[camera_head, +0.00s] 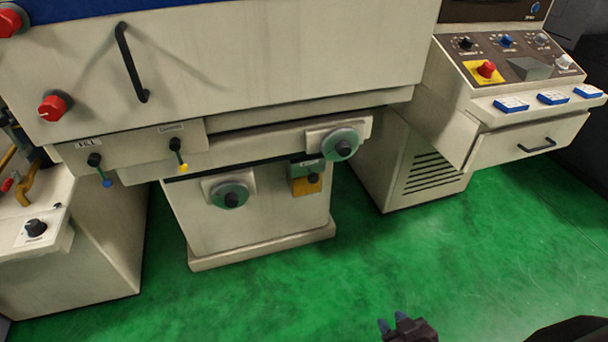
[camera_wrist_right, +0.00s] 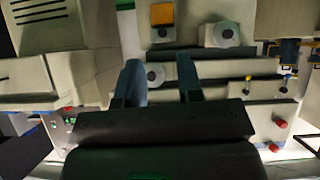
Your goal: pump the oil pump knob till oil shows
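In the right wrist view, which is turned upside down, the knob (camera_wrist_right: 162,32) shows beside the orange panel (camera_wrist_right: 162,14). My right gripper (camera_head: 400,324) is at the bottom of the head view, well apart from the knob. In the wrist view its two fingers (camera_wrist_right: 159,80) are spread with nothing between them. My left gripper is not in view.
Two grey handwheels (camera_head: 342,144) (camera_head: 230,195) flank the orange panel. Two small levers (camera_head: 177,146) (camera_head: 98,165) hang at the left. A control console (camera_head: 520,75) with a drawer (camera_head: 525,143) stands at right. The green floor (camera_head: 300,285) before the pedestal is clear.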

